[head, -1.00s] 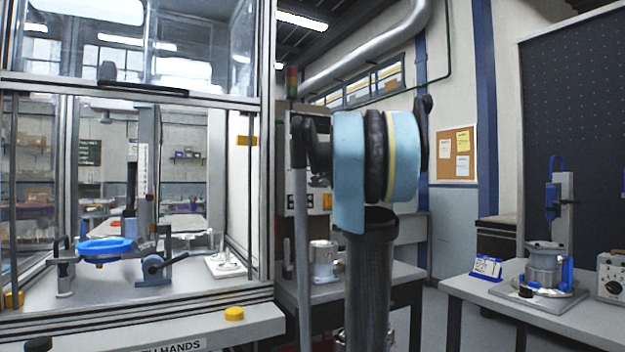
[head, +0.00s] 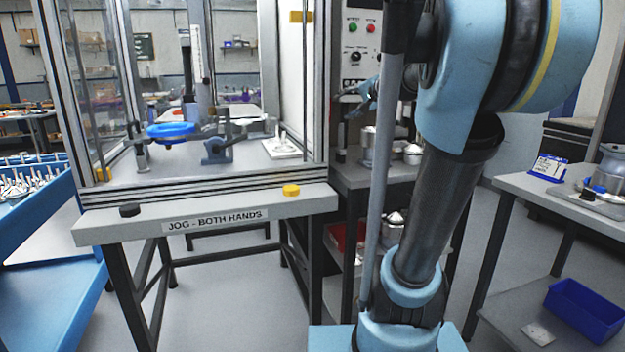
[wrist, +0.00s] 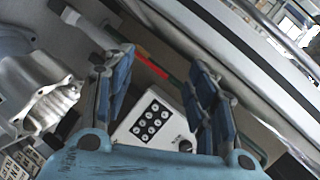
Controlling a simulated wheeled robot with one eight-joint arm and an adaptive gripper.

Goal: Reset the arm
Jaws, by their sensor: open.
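My gripper (wrist: 160,88) is open and empty in the wrist view, with its two blue-padded fingers apart.
A framed station (head: 205,222) with a blue ring fixture (head: 172,130) stands left of the arm. A blue cart (head: 45,235) is at far left. A side table (head: 530,200) is at right, above a blue bin (head: 585,310). A grey metal housing (wrist: 45,90) is close left of the fingers.

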